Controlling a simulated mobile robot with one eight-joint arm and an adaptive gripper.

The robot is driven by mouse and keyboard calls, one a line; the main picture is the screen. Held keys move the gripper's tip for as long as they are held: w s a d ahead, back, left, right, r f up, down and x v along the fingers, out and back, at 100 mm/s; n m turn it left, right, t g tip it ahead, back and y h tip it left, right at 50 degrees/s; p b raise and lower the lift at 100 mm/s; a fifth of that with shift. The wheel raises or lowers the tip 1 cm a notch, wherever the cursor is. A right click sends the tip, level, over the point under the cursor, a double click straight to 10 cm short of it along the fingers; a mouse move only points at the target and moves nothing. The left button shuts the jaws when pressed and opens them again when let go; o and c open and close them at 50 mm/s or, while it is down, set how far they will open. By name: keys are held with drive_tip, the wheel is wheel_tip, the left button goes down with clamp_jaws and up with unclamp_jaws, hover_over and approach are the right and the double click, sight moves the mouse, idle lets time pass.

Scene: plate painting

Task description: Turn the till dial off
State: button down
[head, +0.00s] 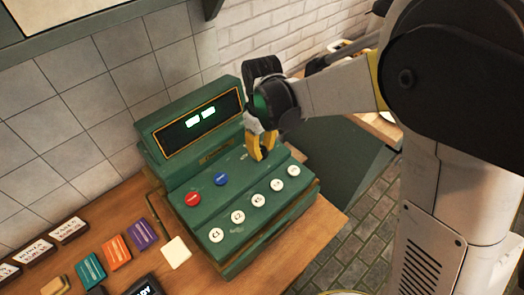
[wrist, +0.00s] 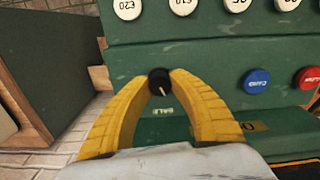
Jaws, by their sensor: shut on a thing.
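The green till (head: 222,262) stands on the wooden counter, and its small display (head: 200,117) is lit. My gripper (head: 260,154) reaches down to the right part of the till's sloping top. In the wrist view, its two yellow fingers (wrist: 160,80) are shut on the small black till dial (wrist: 159,75) from both sides. A short white pointer mark on the dial faces the lower part of the picture, towards an upside-down "SALE" label (wrist: 162,111). In the head view the fingers hide the dial.
Red (head: 193,199) and blue (head: 221,179) buttons and a row of white buttons (head: 238,216) sit near the gripper. Coloured blocks (head: 116,251) and a white square (head: 176,252) lie left on the counter. A tiled wall stands behind.

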sight(262, 149)
drive_tip(key=shift+n+b, duration=0.4)
drive_tip(key=shift+n, duration=1.5)
drive_tip(key=c, duration=1.2)
unclamp_jaws()
drive_tip(key=shift+o, duration=0.2)
drive_tip(key=shift+r, duration=0.1)
wheel_tip(262, 149, up, 12)
